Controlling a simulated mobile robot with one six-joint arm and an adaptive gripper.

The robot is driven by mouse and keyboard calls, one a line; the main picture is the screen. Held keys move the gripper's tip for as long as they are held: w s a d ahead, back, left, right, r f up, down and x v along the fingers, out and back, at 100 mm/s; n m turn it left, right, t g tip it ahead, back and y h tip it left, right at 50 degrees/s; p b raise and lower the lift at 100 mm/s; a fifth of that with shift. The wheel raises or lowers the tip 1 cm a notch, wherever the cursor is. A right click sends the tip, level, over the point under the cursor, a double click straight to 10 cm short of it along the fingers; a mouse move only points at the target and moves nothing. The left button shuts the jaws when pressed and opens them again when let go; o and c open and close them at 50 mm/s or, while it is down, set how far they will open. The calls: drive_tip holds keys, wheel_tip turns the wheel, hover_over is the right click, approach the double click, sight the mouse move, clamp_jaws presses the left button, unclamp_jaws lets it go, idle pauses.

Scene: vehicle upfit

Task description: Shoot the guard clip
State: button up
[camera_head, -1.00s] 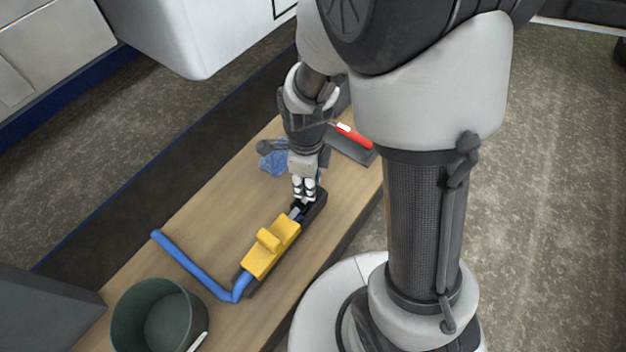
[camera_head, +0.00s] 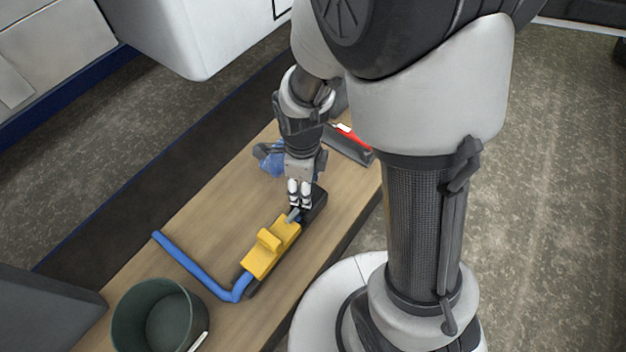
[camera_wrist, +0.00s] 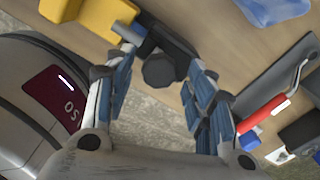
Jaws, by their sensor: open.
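A yellow block (camera_head: 264,255) with a raised tab sits on a long black base on the bench; it also shows in the wrist view (camera_wrist: 100,14). A grey metal pin or rod (camera_head: 293,215) sticks out of the block's end toward my gripper (camera_head: 300,206). The black end (camera_head: 319,199) of the base lies just beside my fingertips. In the wrist view my gripper (camera_wrist: 160,62) is open, with a black rounded knob (camera_wrist: 159,70) showing between its fingers. I cannot tell whether the fingers touch it. I cannot make out which part is the guard clip.
A bent blue tube (camera_head: 190,267) runs from the block's near end across the bench (camera_head: 215,225). A dark green bucket (camera_head: 125,318) stands at the near end. A blue cloth (camera_head: 268,158) and a red-handled tool (camera_head: 350,134) lie at the far end, behind my gripper.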

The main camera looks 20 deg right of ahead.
drive_tip(key=shift+r+p, duration=2.6)
drive_tip(key=shift+r, duration=0.75)
drive_tip(key=s+d+r+n+t+b, duration=0.2)
drive_tip(key=s+r+n, duration=0.4)
drive_tip(key=n, duration=0.6)
drive_tip(key=s+d+r+n+t+b, duration=0.2)
drive_tip(key=s+r+n+b, duration=0.2)
drive_tip(key=r+n, duration=0.5)
drive_tip(key=shift+s+n+t, duration=0.3)
drive_tip(key=shift+s+n, duration=0.8)
drive_tip(key=shift+n, duration=0.5)
